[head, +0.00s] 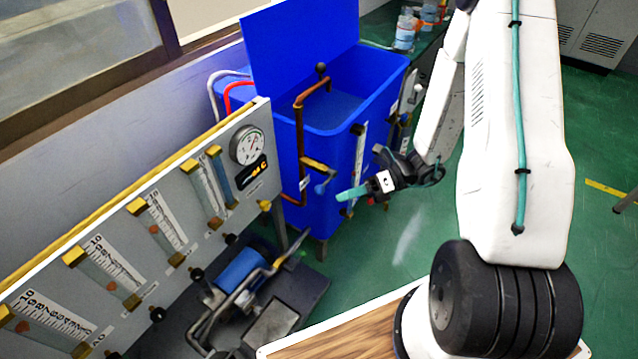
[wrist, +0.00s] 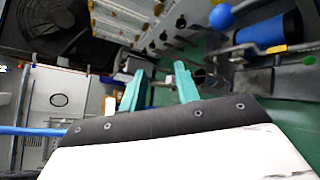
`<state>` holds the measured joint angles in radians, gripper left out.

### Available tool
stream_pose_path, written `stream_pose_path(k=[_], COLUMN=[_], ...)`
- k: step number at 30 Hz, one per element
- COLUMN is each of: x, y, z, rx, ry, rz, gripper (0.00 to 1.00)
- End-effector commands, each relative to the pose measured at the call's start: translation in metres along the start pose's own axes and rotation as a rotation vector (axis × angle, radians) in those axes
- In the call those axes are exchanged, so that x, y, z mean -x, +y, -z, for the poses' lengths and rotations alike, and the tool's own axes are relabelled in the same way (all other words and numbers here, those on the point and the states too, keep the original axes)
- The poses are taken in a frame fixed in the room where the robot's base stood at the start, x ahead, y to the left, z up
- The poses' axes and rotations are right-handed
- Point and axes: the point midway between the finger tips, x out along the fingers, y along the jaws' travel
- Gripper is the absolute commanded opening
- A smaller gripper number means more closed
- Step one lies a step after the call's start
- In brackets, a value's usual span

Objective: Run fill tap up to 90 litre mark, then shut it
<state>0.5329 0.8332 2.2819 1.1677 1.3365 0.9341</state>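The blue tank (head: 335,220) stands at the centre of the head view with its lid up. A copper fill pipe (head: 300,135) rises along its front and bends over the rim. The brass fill tap (head: 316,164) sits on this pipe, with a blue knob (head: 321,188) below it. A level gauge (head: 360,150) runs up the tank's side; its reading is too small to tell. My gripper (head: 350,193) is just right of the blue knob, its teal fingers pointing left. In the wrist view the fingers (wrist: 158,88) are apart with nothing between them. A blue ball (wrist: 221,17) shows beyond them.
A panel with several flow meters (head: 160,225) and a round dial (head: 247,145) stands at left. A blue pump (head: 240,268) and pipework sit low in front of it. Bottles (head: 405,32) stand behind the tank. Green floor (head: 400,240) is clear beneath my gripper.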

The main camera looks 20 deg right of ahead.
Motion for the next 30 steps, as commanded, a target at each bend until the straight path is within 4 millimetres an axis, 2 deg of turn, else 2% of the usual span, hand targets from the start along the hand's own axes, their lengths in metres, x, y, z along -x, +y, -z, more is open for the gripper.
stream_pose_path(k=[1,5,6,9,12,17,30], x=[-0.001,-0.001,0.000,0.008,0.013,0.010,-0.047], y=[-0.017,-0.058,-0.069,-0.085,-0.091,-0.092,-0.105], z=[0.004,0.003,-0.001,-0.018,-0.028,-0.030,-0.051], rx=[-0.112,-0.409,-0.489,-0.630,-0.735,-0.817,-0.819], ry=[-0.061,-0.229,-0.276,-0.371,-0.429,-0.439,-0.436], rz=[0.018,0.063,0.073,0.090,0.085,0.065,0.064], gripper=[0.32,0.32,0.32,0.32,0.32,0.32,0.32])
